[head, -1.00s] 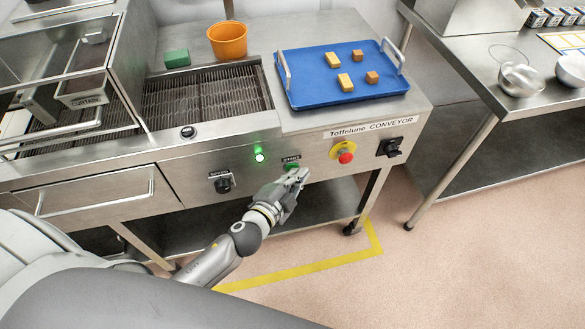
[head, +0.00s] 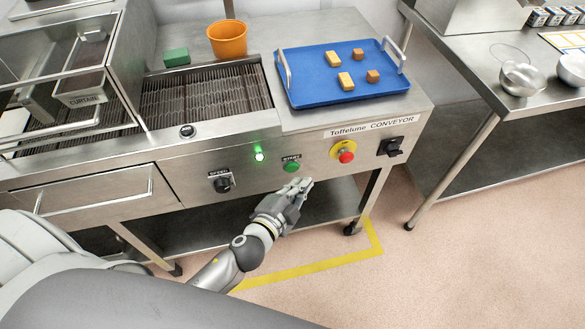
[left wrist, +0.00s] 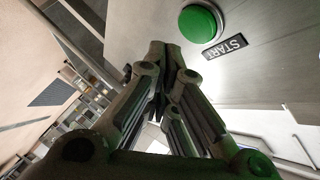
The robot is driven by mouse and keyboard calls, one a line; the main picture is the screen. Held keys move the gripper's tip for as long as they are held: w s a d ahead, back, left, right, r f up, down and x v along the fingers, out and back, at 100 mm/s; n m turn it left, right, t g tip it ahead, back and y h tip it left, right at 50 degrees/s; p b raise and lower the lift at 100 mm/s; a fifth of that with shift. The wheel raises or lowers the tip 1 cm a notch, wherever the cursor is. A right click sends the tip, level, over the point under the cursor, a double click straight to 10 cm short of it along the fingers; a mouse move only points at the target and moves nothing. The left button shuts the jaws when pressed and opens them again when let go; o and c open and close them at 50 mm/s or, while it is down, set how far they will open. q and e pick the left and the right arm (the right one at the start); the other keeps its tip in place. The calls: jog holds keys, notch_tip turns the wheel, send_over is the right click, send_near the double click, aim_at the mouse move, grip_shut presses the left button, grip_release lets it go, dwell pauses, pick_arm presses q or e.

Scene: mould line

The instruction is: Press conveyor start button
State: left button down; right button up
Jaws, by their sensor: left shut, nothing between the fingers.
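The green start button (head: 291,166) is on the steel front panel of the conveyor, under a small label. It also shows in the left wrist view (left wrist: 201,22), beside a dark START label (left wrist: 224,46). My left gripper (head: 308,184) is shut and empty, a little below and to the right of the button in the head view. In the left wrist view its fingertips (left wrist: 166,48) are to the left of the button and apart from it. A green lamp (head: 259,156) is lit on the panel to the left of the button. My right gripper is not in view.
A red emergency stop (head: 346,156) on a yellow plate and a black rotary switch (head: 390,147) are right of the button. A black knob (head: 222,184) is to its left. A blue tray (head: 310,92) with several small blocks and an orange pot (head: 227,39) stand on top.

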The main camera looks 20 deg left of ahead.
pick_arm(q)
jog(key=s+d, duration=0.2)
jog(key=s, duration=0.1)
jog(key=shift+b, duration=0.35)
dwell(0.6)
jog(key=s+a+f+n+g+y, duration=0.1)
jog(key=s+a+f+n+g, duration=0.2)
jog(key=f, duration=0.7)
jog(key=s+a+f+g, duration=0.15)
jog(key=s+f, duration=0.35)
jog(key=f, duration=0.5)
jog(key=s+a+f+n+g+y, duration=0.1)
jog(key=s+a+f+n+g, duration=0.2)
jog(key=f, duration=0.7)
jog(key=s+a+f+n+g, duration=0.1)
jog(key=s+f, duration=0.3)
jog(key=s, duration=0.4)
jog(key=s+a+f+n+g, duration=0.1)
jog(key=s+f+n+g, duration=0.1)
jog(key=s+f, duration=0.3)
jog(key=s+a+f+n+g, duration=0.2)
jog(key=s+f+g, duration=0.1)
jog(key=s, duration=0.8)
jog(key=shift+s+f+g+y, duration=0.3)
jog(key=shift+s+f+g, duration=0.05)
jog(key=shift+f, duration=0.45)
jog(key=shift+a, duration=0.1)
